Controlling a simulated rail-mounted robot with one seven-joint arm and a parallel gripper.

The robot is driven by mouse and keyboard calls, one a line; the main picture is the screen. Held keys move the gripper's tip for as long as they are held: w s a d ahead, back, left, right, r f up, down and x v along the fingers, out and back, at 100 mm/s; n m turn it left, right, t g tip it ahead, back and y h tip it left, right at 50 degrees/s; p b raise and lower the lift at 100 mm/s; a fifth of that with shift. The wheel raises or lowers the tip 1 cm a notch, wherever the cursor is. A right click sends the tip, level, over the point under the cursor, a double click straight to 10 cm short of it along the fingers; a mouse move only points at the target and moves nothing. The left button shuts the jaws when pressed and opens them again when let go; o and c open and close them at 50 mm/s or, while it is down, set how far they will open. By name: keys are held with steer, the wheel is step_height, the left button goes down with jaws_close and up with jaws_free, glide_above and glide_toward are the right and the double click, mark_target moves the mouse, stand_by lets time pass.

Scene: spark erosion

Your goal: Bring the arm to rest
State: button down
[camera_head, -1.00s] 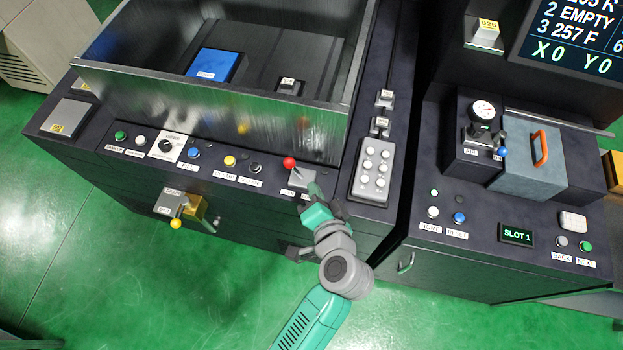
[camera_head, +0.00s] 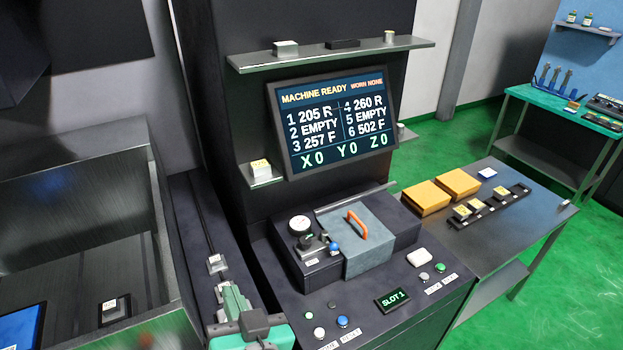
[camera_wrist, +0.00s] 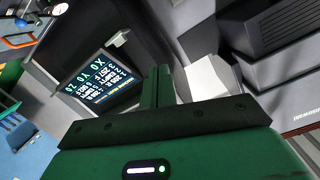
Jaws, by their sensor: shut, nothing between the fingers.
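My arm shows only at the bottom edge of the head view, as green and dark grey parts (camera_head: 252,325) in front of the narrow dark ledge right of the metal tank (camera_head: 165,200). My gripper (camera_wrist: 157,86) is in the wrist view, its green fingers together and empty, pointing away over the dark palm edge. Nothing is seen touching the fingertips. The wrist view is strongly tilted. The machine screen (camera_head: 335,120) reads MACHINE READY and WORN NONE; it also shows in the wrist view (camera_wrist: 108,82), left of the fingers.
Right of my arm stands a console (camera_head: 400,325) with buttons, a SLOT 1 display (camera_head: 393,299), a gauge (camera_head: 299,224) and a grey lid with an orange handle (camera_head: 356,228). Shelves flank the screen. A side table (camera_head: 520,240) holds yellow boxes. Green floor is open at right.

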steer(key=s+d+r+m+t+h+p, duration=0.1)
steer(key=s+d+r+t+h, duration=0.3)
steer(key=r, duration=0.8)
steer(key=s+d+r+t+h+p, duration=0.1)
steer(key=s+d+r+t+h, duration=0.15)
steer(key=d+r, duration=0.6)
steer(key=s+d+r+m+t+h, duration=0.1)
steer(key=s+d+r+t+h, duration=0.25)
steer(key=r, duration=1.05)
step_height(320, 180, up, 10)
steer(key=a+t+y+p, duration=0.1)
steer(key=p, duration=0.9)
steer(key=shift+w+a+f+y+p, duration=0.15)
steer(key=shift+w+a+y+p, duration=0.15)
steer(key=shift+w+a+y, duration=0.15)
